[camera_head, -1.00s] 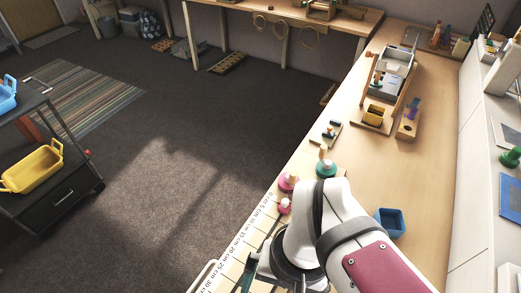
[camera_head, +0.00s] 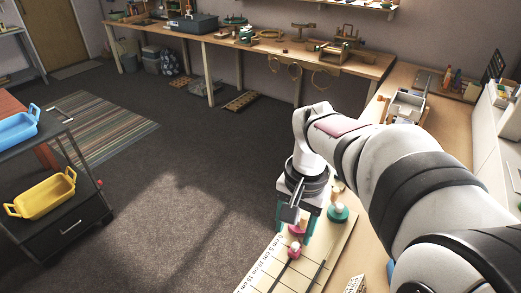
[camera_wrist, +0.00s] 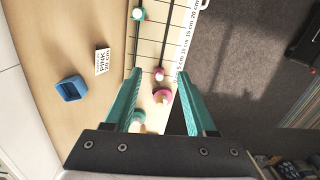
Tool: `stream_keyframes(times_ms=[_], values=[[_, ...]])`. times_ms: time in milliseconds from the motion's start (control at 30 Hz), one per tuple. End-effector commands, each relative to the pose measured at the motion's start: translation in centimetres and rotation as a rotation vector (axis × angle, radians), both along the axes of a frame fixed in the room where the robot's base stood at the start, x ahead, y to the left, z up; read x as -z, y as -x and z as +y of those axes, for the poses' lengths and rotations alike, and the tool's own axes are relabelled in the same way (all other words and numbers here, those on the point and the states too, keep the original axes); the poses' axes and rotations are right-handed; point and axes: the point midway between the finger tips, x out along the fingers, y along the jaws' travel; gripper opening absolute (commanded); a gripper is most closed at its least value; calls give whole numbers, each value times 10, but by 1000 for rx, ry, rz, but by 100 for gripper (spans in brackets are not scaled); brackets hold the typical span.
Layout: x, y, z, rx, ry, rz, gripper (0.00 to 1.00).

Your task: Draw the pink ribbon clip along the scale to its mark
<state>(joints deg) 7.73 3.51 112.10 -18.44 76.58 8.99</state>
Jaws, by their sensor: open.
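The small pink clip (camera_wrist: 159,74) with a pale top sits on a dark track on the scale board (camera_wrist: 149,47); it also shows in the head view (camera_head: 295,250). A larger pink spool with a pale top (camera_wrist: 162,96) stands just beside it, at the track's end. My gripper (camera_wrist: 161,71) is open, its teal fingers to either side of the pink clip in the wrist view. I cannot tell its height above the clip. The printed scale (camera_wrist: 190,35) runs along the board edge.
A teal clip (camera_wrist: 138,13) sits on the other track, and a teal spool (camera_head: 338,212) at its end. A small card reading "PINK", apparently with 20 cm, (camera_wrist: 102,61) and a blue box (camera_wrist: 71,88) lie beside the board. The floor (camera_wrist: 235,65) drops away past the scale edge.

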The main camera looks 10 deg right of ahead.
Motion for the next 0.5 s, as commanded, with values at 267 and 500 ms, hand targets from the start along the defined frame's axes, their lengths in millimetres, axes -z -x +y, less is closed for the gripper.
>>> stream_keyframes(times_ms=[267,500], values=[[33,-78,-45,97,50,3,56],[87,-77,-45,96,49,7,56]])
